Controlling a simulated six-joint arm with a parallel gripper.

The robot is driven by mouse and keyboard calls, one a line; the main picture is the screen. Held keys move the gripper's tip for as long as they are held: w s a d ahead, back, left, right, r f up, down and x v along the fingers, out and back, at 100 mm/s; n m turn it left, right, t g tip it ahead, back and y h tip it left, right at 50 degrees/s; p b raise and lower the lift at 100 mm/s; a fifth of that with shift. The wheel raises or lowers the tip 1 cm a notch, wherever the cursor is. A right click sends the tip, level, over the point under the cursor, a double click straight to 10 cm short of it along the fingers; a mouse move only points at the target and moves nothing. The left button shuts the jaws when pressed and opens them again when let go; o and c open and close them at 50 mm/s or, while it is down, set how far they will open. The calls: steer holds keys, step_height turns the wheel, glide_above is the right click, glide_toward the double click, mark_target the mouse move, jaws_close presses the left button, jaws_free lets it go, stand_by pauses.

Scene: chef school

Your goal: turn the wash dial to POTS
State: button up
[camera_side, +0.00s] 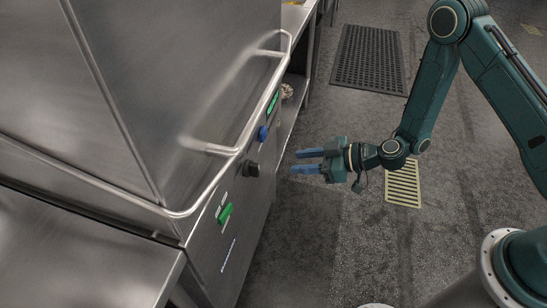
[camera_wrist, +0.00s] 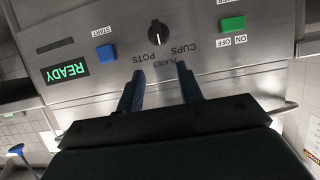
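The wash dial (camera_side: 251,168) is a black knob on the steel front of the dishwasher. In the wrist view the picture is upside down, and the dial (camera_wrist: 158,33) sits at top centre, with a small white mark on it. The labels POTS (camera_wrist: 156,56), CUPS and PLATES are printed beside it. Which label the mark points at, I cannot tell. My gripper (camera_side: 296,162) is open and empty, to the right of the dial and apart from it. Its two blue fingers (camera_wrist: 160,72) point at the panel, with the dial beyond the gap between them.
A blue START button (camera_wrist: 106,53) and a lit READY display (camera_wrist: 67,72) are on one side of the dial, and a green ON/OFF switch (camera_wrist: 232,24) on the other. A bent steel handle bar (camera_side: 222,150) sticks out near the dial.

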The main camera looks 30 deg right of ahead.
mark_target(258, 165)
steer(key=x, duration=1.2)
steer(key=shift+w+a, duration=0.15)
steer(key=shift+w, duration=0.05)
steer(key=shift+c, duration=0.5)
jaws_close()
